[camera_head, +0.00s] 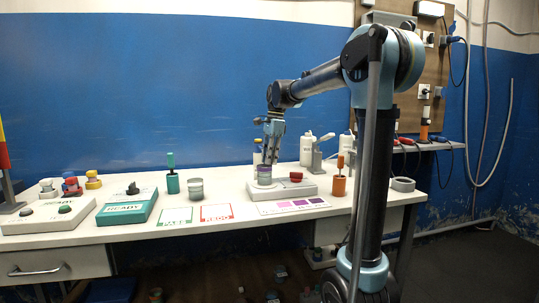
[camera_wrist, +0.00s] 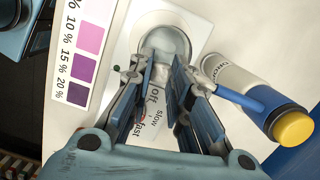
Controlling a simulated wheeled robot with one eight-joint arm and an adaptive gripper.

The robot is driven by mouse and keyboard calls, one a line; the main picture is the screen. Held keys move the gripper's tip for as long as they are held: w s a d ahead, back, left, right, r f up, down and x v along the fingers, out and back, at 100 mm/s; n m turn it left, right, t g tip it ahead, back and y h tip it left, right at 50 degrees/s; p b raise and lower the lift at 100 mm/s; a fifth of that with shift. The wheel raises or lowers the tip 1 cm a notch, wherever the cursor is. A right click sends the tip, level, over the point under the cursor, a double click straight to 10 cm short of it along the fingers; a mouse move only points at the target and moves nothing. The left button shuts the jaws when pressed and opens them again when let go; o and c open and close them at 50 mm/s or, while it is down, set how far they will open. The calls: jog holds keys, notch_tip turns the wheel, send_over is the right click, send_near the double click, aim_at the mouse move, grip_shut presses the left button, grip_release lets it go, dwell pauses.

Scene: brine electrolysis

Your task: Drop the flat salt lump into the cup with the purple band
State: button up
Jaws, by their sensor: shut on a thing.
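The cup with the purple band (camera_head: 264,176) stands upright on a white stirrer plate (camera_head: 281,190) near the middle of the bench. In the wrist view its round pale opening (camera_wrist: 166,30) lies just beyond my fingertips. My gripper (camera_head: 271,147) points down right above this cup. In the wrist view my gripper (camera_wrist: 160,62) has its fingers close together, shut on a small pale piece, the flat salt lump, which is mostly hidden between the fingertips. How far the fingertips are above the rim is hard to tell.
A bottle with a yellow cap (camera_wrist: 245,95) stands close right in the wrist view. A second cup (camera_head: 195,189) and a green-handled tool (camera_head: 172,178) stand left of the stirrer. An orange holder (camera_head: 339,180) stands right. A purple colour chart (camera_head: 290,205) lies in front.

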jog(key=shift+f, duration=0.15)
jog(key=o, duration=0.9)
jog(key=shift+c, duration=0.2)
notch_tip(320, 180, up, 12)
jog(key=d, duration=0.1)
jog(key=shift+w+d, duration=0.35)
jog(key=shift+w, duration=0.05)
jog(key=shift+f, duration=0.1)
jog(key=s+d+f+n+t, duration=0.1)
jog(key=s+d+f+n, duration=0.3)
jog(key=s+f, duration=0.7)
jog(key=s+d+f+n+t+h, duration=0.1)
jog(key=s+d+f+n, duration=0.3)
jog(key=s+d+f, duration=0.5)
jog(key=s+d+f+n+t, duration=0.1)
jog(key=s+d+f+n, duration=0.4)
jog(key=s+f, duration=0.8)
notch_tip(320, 180, down, 4)
jog(key=shift+d+r+h, duration=0.1)
jog(key=shift+d+h, duration=0.2)
jog(key=shift+d, duration=0.45)
